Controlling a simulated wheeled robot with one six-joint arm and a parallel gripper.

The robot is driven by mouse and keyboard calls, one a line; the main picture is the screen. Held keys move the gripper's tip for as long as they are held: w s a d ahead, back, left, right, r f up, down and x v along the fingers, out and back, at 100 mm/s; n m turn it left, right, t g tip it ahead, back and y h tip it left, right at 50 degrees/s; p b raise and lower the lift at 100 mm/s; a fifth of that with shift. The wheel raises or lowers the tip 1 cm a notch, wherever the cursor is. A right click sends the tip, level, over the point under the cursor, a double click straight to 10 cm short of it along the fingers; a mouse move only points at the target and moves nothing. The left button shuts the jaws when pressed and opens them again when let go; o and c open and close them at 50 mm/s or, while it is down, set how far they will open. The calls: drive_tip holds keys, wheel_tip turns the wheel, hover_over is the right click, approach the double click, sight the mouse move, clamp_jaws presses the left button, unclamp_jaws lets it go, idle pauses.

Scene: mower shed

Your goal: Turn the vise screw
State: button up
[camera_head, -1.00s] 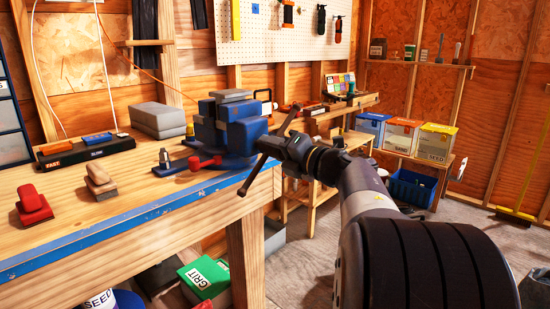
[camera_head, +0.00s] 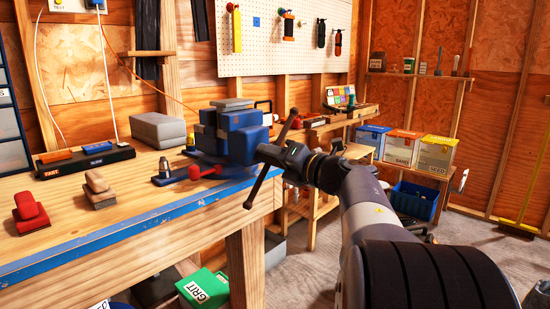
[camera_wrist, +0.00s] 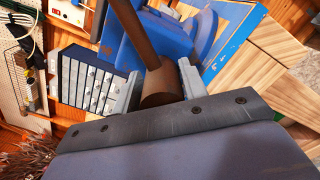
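The blue vise (camera_head: 240,135) is mounted at the right end of the workbench. Its dark brown handle bar (camera_head: 261,184) slants from upper right to lower left through the screw head. In the wrist view the screw head (camera_wrist: 161,88) is a brown cylinder with the bar (camera_wrist: 127,22) rising from it to the upper left. My gripper (camera_head: 285,156) is at the screw head from the right. In the wrist view my gripper's grey fingers (camera_wrist: 160,78) lie close on both sides of the head and look shut on it. Contact at the far fingertips is partly hidden.
The workbench (camera_head: 130,222) has a blue front edge. A small red-handled tool (camera_head: 204,172), sanding blocks (camera_head: 98,188) and a grey block (camera_head: 157,131) lie on it. Labelled boxes (camera_head: 401,145) stand on a low shelf behind. Bare floor (camera_head: 306,260) shows beside the bench.

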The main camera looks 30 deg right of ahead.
drive_tip(key=o, duration=0.3)
drive_tip(key=shift+d, duration=0.1)
drive_tip(key=p+v, duration=0.1)
drive_tip(key=v, duration=0.9)
drive_tip(key=shift+s, duration=0.4)
drive_tip(key=shift+w, duration=0.1)
drive_tip(key=b+x, duration=0.1)
drive_tip(key=x, duration=0.9)
drive_tip(key=shift+w+f, duration=0.1)
drive_tip(key=shift+w, duration=0.2)
